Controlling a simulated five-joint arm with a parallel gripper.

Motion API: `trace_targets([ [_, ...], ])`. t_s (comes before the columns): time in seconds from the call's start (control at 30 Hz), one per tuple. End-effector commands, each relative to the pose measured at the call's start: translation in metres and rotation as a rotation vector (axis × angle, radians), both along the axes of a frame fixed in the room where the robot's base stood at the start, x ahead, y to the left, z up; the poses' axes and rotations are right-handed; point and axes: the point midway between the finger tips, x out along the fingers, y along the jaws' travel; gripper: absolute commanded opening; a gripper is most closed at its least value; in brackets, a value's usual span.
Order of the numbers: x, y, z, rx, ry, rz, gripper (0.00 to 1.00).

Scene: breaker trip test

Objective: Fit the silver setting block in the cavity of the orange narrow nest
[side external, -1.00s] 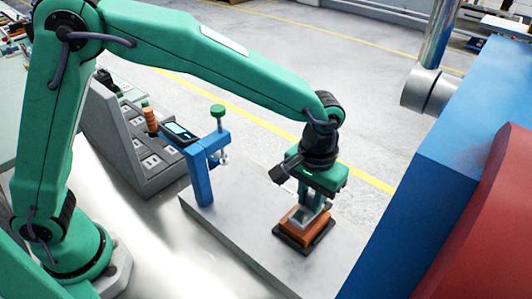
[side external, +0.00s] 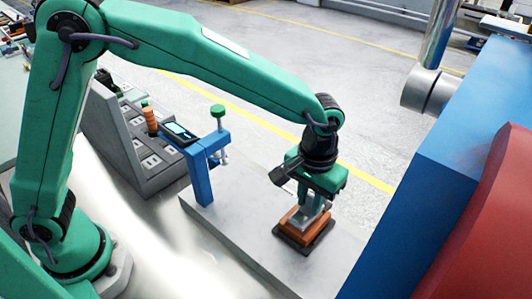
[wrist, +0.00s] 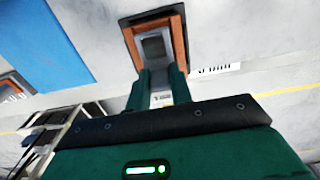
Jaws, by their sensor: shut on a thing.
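The orange narrow nest (side external: 297,222) sits on a dark base plate on the grey bench slab. My gripper (side external: 311,211) points down over it, shut on the silver setting block (side external: 305,217). The block is right at the nest's opening; I cannot tell how deep it is in the cavity. In the wrist view the nest (wrist: 180,38) is at the top, its orange walls around the grey block (wrist: 154,47). My green fingers (wrist: 159,74) reach to the nest's near side and hide part of it.
A blue stand (side external: 200,170) with a green-topped plunger is left of the nest. A grey sloped rack (side external: 130,145) stands further left. A large blue and red machine (side external: 440,180) is at the right. The bench around the nest is clear.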

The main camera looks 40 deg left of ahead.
Motion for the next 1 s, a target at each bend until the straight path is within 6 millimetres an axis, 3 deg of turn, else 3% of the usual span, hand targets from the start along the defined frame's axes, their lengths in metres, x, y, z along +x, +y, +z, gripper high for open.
trace_targets([
  [0.83,0.0,0.0,-0.015,0.0,-0.001,0.0,0.0],
  [0.87,0.0,0.0,-0.015,-0.001,-0.001,0.0,0.23],
  [1.0,0.0,0.0,-0.014,0.0,-0.001,0.0,0.47],
])
